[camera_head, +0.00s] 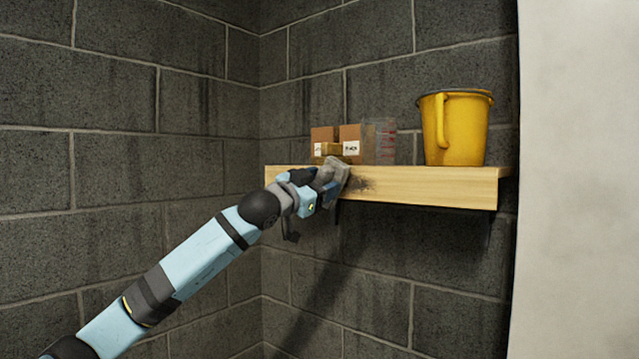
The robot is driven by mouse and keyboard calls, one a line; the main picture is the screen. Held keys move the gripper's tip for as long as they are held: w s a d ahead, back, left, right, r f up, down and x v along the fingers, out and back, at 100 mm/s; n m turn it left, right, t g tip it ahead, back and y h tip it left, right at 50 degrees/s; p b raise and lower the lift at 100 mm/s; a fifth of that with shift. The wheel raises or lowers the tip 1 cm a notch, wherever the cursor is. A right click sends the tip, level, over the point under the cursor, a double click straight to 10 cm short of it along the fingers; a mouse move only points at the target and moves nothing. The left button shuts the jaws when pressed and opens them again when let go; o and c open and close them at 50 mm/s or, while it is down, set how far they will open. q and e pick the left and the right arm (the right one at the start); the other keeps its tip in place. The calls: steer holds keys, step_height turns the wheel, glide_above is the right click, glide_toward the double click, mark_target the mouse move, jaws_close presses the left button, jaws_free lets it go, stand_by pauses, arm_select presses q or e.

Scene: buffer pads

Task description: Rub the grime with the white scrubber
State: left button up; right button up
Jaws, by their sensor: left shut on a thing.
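A dark smudge of grime (361,184) is on the front edge of the wooden shelf. My left gripper (327,181) is at the shelf's front edge, just left of the smudge. It is shut on a pale grey-white block, which I take for the white scrubber (339,170). The scrubber overlaps the shelf edge in the picture, beside the grime; I cannot tell whether it touches the wood. The gripper and scrubber hide part of the shelf edge and perhaps part of the grime. My right gripper is not in view.
The wooden shelf (440,186) is fixed to a dark block wall. On it stand cardboard boxes (350,134), a clear measuring container (385,142) with red marks and a yellow bucket (455,128). A pale wall (580,180) is at the right. The space below the shelf looks clear.

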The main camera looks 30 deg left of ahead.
arm_select(q)
steer(key=shift+w, duration=0.15)
stand_by(0.3)
steer(key=shift+w+p, duration=0.45)
steer(key=shift+w, duration=0.25)
steer(key=shift+d, duration=0.1)
steer(key=shift+s+d+b, duration=0.15)
steer(key=shift+d+b, duration=0.35)
steer(key=shift+d, duration=0.45)
steer(key=shift+s+d+b, duration=0.1)
steer(key=shift+d+b, duration=0.35)
steer(key=shift+d, duration=0.5)
steer(key=shift+s+d+b, duration=0.15)
steer(key=shift+d+b, duration=1.1)
steer(key=shift+d, duration=2.3)
steer(key=shift+w+a+r, duration=0.1)
steer(key=shift+a, duration=1)
steer(key=shift+w+a, duration=0.1)
steer(key=shift+a, duration=0.95)
steer(key=shift+w+a+p, duration=0.1)
steer(key=shift+a+p, duration=0.25)
steer(key=shift+a, duration=1.35)
